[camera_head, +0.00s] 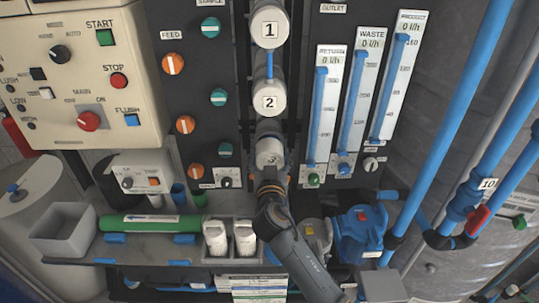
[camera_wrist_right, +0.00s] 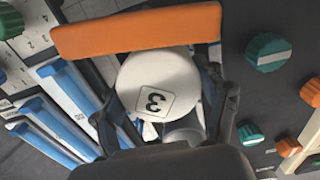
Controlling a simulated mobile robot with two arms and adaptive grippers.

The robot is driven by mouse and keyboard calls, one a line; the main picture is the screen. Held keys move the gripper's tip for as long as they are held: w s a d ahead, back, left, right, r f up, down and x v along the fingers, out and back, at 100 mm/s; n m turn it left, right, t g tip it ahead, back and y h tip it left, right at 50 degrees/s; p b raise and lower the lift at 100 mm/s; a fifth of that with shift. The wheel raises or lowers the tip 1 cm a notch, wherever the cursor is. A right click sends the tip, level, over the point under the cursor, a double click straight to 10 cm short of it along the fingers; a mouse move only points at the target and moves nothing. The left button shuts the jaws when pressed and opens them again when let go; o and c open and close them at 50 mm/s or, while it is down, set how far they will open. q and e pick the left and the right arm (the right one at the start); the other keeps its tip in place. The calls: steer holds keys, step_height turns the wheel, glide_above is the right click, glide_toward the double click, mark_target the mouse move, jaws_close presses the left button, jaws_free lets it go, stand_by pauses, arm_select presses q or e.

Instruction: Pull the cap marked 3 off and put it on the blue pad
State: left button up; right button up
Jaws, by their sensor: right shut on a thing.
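The cap marked 3 (camera_wrist_right: 148,72) is round and white, with its label turned upside down in the right wrist view. In the head view the cap (camera_head: 269,150) is at the front end of the lowest white tube, below caps 1 and 2. My right gripper (camera_head: 270,178) reaches up to it from below. In the right wrist view its dark fingers (camera_wrist_right: 168,118) stand on both sides of the cap, shut on it. I see no clear gap between cap and tube. A bit of blue (camera_head: 272,257) shows beside my right arm; I cannot tell if it is the blue pad. My left gripper is out of view.
Cap 1 (camera_head: 269,28) and cap 2 (camera_head: 268,99) sit above. Flow meters (camera_head: 323,115) stand to the right, knobs (camera_head: 219,97) to the left. A bench below holds a grey bin (camera_head: 66,229), a green tube (camera_head: 150,223) and white cartridges (camera_head: 216,238).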

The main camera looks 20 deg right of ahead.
steer(key=shift+v, duration=1.95)
steer(key=b, duration=0.2)
glide_toward(270, 161)
steer(key=shift+w+d+r, duration=0.1)
steer(key=shift+w, duration=0.45)
